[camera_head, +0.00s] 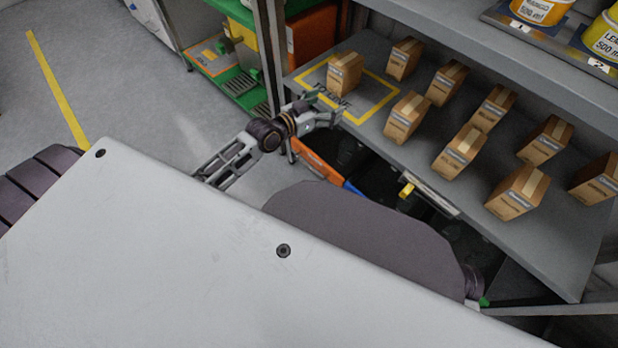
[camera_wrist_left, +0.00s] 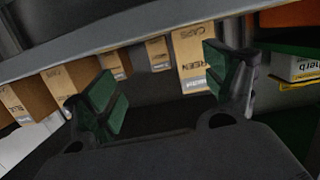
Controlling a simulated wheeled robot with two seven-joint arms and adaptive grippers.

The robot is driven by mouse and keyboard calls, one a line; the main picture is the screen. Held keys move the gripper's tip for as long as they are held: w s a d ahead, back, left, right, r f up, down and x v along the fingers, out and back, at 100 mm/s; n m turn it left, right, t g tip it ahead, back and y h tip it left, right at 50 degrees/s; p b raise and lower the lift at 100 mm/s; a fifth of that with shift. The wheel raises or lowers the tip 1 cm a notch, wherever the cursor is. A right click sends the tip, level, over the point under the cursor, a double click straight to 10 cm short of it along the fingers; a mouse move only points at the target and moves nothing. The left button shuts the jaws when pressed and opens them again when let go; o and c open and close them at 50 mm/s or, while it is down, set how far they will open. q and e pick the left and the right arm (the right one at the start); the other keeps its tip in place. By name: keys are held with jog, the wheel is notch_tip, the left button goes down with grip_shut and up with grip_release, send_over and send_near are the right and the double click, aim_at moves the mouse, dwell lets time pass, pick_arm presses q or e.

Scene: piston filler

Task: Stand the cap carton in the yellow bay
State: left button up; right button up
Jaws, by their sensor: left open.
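A brown cap carton (camera_head: 344,72) stands upright inside the yellow-outlined bay (camera_head: 376,103) on the grey shelf in the head view. My left gripper (camera_head: 326,114) is open and empty at the front edge of the bay, a little short of this carton. In the left wrist view the open fingers (camera_wrist_left: 168,92) have a carton marked GREEN (camera_wrist_left: 190,60) ahead between them, closer to the right-hand finger. I see a gap between the fingers and the carton in the head view. My right gripper is not in view.
Several similar cartons (camera_head: 406,117) stand in rows right of the bay. An upper shelf (camera_head: 470,55) carrying yellow tubs (camera_head: 540,10) overhangs the back. A shelf post (camera_head: 270,50) and a green rack (camera_head: 240,90) are to the left. An orange bin (camera_head: 318,167) sits below the shelf.

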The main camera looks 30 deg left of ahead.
pick_arm(q)
jog(key=s+d+f+g+y, duration=0.1)
jog(key=s+d+f+g, duration=0.1)
jog(key=s+f, duration=0.3)
jog(key=s+d+f+n+g+y, duration=0.1)
jog(key=s+f+g, duration=0.3)
jog(key=s, duration=0.8)
jog(key=s+d+f+g+y, duration=0.1)
jog(key=s+d+f+g, duration=0.3)
jog(key=s, duration=0.5)
notch_tip(320, 180, down, 2)
jog(key=shift+f+n, duration=0.2)
jog(key=shift+n, duration=0.2)
